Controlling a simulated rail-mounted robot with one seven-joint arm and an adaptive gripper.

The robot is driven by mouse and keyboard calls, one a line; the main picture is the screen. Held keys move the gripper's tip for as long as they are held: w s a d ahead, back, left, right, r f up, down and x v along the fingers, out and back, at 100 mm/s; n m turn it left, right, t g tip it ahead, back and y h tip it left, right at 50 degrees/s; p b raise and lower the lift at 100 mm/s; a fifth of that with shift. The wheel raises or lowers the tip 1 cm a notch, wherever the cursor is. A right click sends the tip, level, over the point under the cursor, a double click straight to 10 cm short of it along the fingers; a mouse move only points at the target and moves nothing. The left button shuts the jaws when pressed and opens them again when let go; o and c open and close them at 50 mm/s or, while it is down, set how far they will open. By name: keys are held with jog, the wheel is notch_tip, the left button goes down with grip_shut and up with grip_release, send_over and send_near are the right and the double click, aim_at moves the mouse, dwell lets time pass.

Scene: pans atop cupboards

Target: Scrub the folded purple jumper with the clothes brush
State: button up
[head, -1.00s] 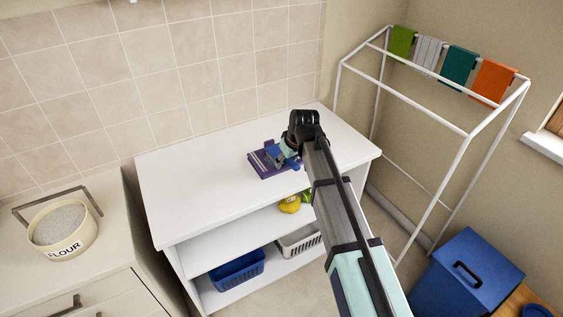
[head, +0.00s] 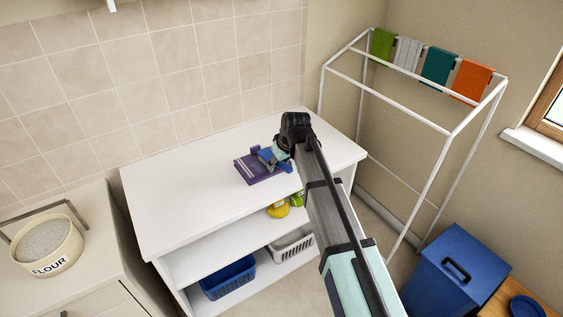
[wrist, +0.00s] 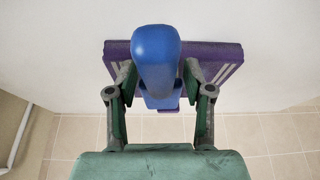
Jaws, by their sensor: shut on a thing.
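The folded purple jumper (head: 248,172), with pale stripes at one edge, lies on the white top of the shelf unit (head: 190,190). My gripper (head: 272,156) is over the jumper's right part and shut on the blue clothes brush (head: 264,155). In the wrist view the brush's rounded blue handle (wrist: 157,55) stands between the two fingers, with the jumper (wrist: 226,58) behind it. The brush's underside is hidden, so I cannot tell whether it touches the cloth.
A yellow item (head: 278,209), a blue basket (head: 229,277) and a grey basket (head: 291,245) sit on the lower shelves. A flour tub (head: 47,247) stands at left. A drying rack (head: 408,110) and blue bin (head: 458,268) are at right. The white top is otherwise clear.

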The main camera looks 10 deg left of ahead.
jog(key=shift+s+a+f, duration=0.15)
jog(key=shift+s+a, duration=1.45)
jog(key=shift+s, duration=0.15)
jog(key=shift+w+d, duration=2.25)
jog(key=shift+w, duration=0.2)
jog(key=shift+a+r+p, duration=0.1)
jog(key=shift+r+p, duration=0.2)
notch_tip(320, 180, up, 5)
jog(key=shift+f+p, duration=0.1)
jog(key=shift+p, duration=1.15)
